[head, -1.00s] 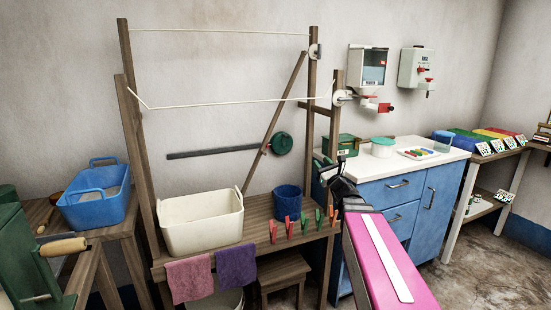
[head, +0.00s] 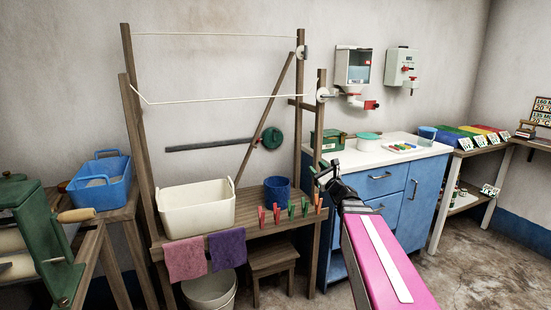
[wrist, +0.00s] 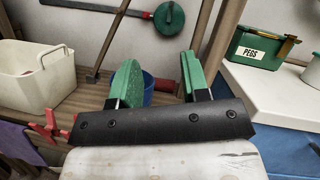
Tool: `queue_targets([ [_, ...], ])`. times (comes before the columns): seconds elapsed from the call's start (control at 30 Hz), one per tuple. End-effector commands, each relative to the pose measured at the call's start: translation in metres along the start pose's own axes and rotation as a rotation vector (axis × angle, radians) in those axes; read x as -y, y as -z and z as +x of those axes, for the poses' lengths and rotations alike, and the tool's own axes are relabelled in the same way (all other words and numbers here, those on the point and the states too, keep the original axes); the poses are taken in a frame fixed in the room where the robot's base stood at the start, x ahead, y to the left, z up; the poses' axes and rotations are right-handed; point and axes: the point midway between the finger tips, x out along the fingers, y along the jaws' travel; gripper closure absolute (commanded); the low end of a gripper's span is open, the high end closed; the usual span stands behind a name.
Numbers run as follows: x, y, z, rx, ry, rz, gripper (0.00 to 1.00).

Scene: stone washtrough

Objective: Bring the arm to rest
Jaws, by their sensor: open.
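My arm reaches up from the lower right of the head view, with its pink link nearest the camera. My gripper (head: 323,172) is at its far end, in front of the blue cabinet's left edge. In the wrist view my gripper (wrist: 160,72) shows two green fingers spread apart. Nothing is between them; the blue bucket shows in the gap, farther back.
A wooden bench (head: 262,232) holds a cream basin (head: 197,211), a blue bucket (head: 277,190) and several pegs along its edge. A blue cabinet (head: 413,200) with a white top stands behind my gripper. A green wringer (head: 38,235) is at left. Floor at lower right is clear.

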Motion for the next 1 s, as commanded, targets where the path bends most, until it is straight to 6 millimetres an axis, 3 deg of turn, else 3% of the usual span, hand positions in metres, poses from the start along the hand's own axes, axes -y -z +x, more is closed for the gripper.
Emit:
queue_targets([
  [0.27, -0.038, 0.018, -0.008, -0.061, -0.156, -0.189, 0.58],
  [0.47, -0.081, 0.043, -0.025, -0.124, -0.357, -0.405, 0.58],
  [0.67, -0.136, 0.085, -0.064, -0.192, -0.687, -0.708, 0.58],
  [0.8, -0.166, 0.115, -0.101, -0.224, -0.942, -0.902, 0.58],
  [1.0, -0.19, 0.153, -0.163, -0.245, -1.333, -1.144, 0.58],
])
